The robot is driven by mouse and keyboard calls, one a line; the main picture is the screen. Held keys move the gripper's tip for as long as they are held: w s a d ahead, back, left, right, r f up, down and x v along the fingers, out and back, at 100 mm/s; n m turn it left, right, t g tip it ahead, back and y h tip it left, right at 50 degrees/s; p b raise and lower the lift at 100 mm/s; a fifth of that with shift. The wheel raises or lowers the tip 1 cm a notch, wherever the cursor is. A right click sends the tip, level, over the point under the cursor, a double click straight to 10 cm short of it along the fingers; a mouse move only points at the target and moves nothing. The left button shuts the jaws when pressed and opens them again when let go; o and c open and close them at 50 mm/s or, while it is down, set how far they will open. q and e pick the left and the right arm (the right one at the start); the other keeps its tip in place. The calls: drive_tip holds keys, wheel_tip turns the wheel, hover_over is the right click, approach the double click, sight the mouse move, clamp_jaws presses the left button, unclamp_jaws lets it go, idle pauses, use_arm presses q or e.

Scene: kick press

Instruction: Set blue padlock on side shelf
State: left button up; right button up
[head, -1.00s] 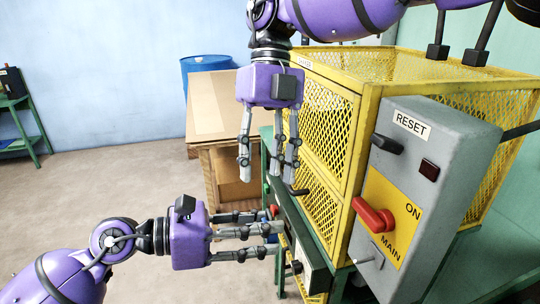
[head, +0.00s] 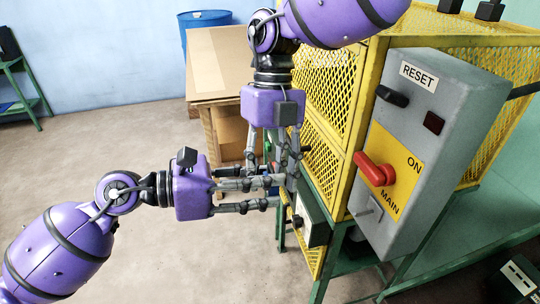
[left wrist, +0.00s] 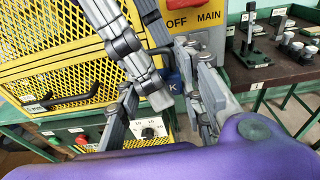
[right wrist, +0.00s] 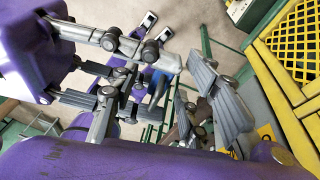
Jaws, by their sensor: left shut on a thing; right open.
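The blue padlock (right wrist: 157,88) shows in the right wrist view, small and partly hidden by fingers. My left gripper (head: 262,192) is shut on it, beside the yellow cage. A bit of blue (left wrist: 173,82) shows between the fingers in the left wrist view. My right gripper (head: 284,165) points down from above. It is open, with its fingers about the padlock and close to the left fingers; I cannot tell if they touch it. I cannot tell which surface is the side shelf.
The yellow mesh cage (head: 328,85) and the grey control box (head: 450,110) with a red switch (head: 375,170) stand close on the right. A cardboard-coloured box (head: 218,60), a blue drum (head: 204,18) and green shelving (head: 18,88) stand behind. Floor at left is clear.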

drive_tip(key=c, duration=1)
use_arm(q)
drive_tip(key=o, duration=1.3)
use_arm(e)
drive_tip(key=shift+s+a, duration=0.1)
clamp_jaws()
